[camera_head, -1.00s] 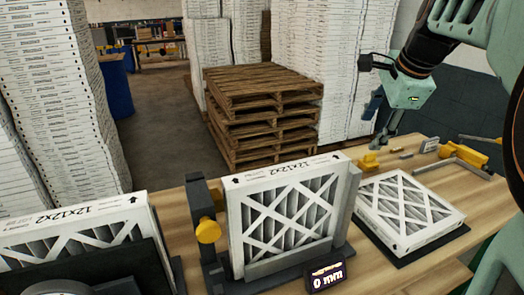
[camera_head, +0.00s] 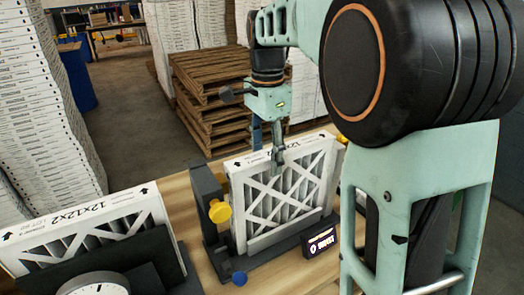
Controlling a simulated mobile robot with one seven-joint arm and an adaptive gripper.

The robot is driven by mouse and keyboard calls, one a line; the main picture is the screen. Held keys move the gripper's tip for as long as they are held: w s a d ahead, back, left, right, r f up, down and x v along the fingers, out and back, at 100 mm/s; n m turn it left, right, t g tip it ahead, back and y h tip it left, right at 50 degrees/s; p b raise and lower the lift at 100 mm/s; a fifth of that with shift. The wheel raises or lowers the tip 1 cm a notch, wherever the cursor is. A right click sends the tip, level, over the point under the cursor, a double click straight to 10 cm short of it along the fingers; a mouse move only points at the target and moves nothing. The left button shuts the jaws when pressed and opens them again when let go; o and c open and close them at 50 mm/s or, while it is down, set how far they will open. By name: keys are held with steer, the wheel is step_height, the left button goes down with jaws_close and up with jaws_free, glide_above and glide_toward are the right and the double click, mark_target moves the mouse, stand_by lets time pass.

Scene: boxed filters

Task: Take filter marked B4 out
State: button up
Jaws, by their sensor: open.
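A white-framed pleated filter (camera_head: 285,200) stands upright in a dark fixture (camera_head: 208,185) in the middle of the bench. A second upright filter (camera_head: 85,228), printed 12x12x2 on its top edge, is at the lower left. I cannot read a B4 mark on either. My gripper (camera_head: 277,160) points down at the top edge of the middle filter, its fingers overlapping that edge in the picture. It is open; whether it touches or straddles the filter I cannot tell. My arm covers the right part of the bench.
The fixture has a yellow knob (camera_head: 219,211), a blue knob (camera_head: 239,278) and a small display (camera_head: 321,243). A round dial (camera_head: 95,285) is at the lower left. Wooden pallets (camera_head: 205,95) and white box stacks (camera_head: 45,110) stand behind the bench.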

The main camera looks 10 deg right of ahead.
mark_target(264, 188)
step_height(264, 188, down, 10)
steer(key=shift+f, duration=0.1)
stand_by(0.4)
steer(key=c, duration=1.3)
steer(key=shift+c, duration=0.2)
steer(key=shift+s+a+p, duration=0.1)
steer(key=shift+a+p, duration=0.1)
steer(key=shift+p, duration=0.1)
steer(key=o, duration=0.9)
